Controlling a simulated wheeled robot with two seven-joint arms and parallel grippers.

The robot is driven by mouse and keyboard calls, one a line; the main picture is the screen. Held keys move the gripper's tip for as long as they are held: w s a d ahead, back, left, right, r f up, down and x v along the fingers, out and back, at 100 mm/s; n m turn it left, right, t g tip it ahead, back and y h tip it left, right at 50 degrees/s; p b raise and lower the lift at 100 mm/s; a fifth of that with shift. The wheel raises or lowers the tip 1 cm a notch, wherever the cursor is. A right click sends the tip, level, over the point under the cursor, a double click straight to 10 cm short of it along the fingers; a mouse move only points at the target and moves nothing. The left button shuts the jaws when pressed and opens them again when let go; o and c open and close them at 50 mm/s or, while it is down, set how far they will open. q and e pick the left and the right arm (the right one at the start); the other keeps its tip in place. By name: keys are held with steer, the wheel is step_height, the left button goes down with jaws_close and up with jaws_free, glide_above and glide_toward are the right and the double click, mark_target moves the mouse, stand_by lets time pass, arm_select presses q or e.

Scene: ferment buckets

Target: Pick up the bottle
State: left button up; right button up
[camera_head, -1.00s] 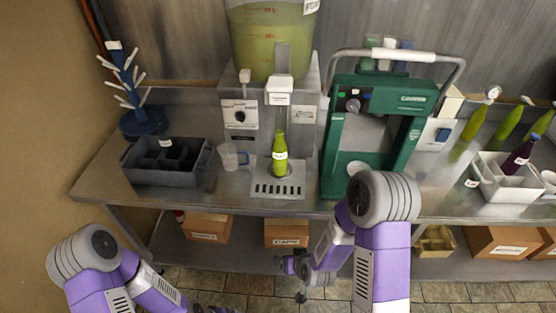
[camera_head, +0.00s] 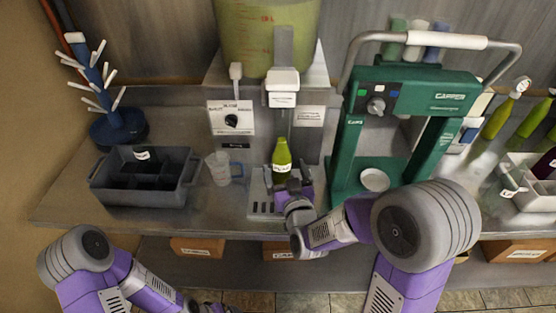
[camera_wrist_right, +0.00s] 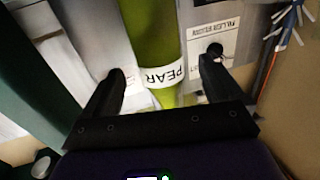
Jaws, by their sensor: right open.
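A green bottle (camera_head: 281,154) with a white label stands upright on the drip tray (camera_head: 262,203) of the filling machine. In the right wrist view the bottle (camera_wrist_right: 152,35) appears between the two dark fingers, and its label reads PEAR. My right gripper (camera_head: 290,186) is at the lower part of the bottle, coming from the front right. In the wrist view its fingers (camera_wrist_right: 162,72) are open on either side of the bottle, with gaps showing. My left arm shows at the lower left, but its fingers are out of view.
The filling machine (camera_head: 230,143) with its big green tank rises behind the bottle. A clear jug (camera_head: 219,168) and a dark crate (camera_head: 140,196) stand to the left. A green capper (camera_head: 345,150) stands close on the right. A blue bottle tree (camera_head: 118,128) is at far left.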

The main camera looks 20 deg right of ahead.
steer(key=shift+w+r, duration=0.1)
steer(key=shift+w, duration=0.45)
steer(key=w, duration=0.5)
steer(key=c, duration=1.3)
steer(key=shift+c, duration=1.1)
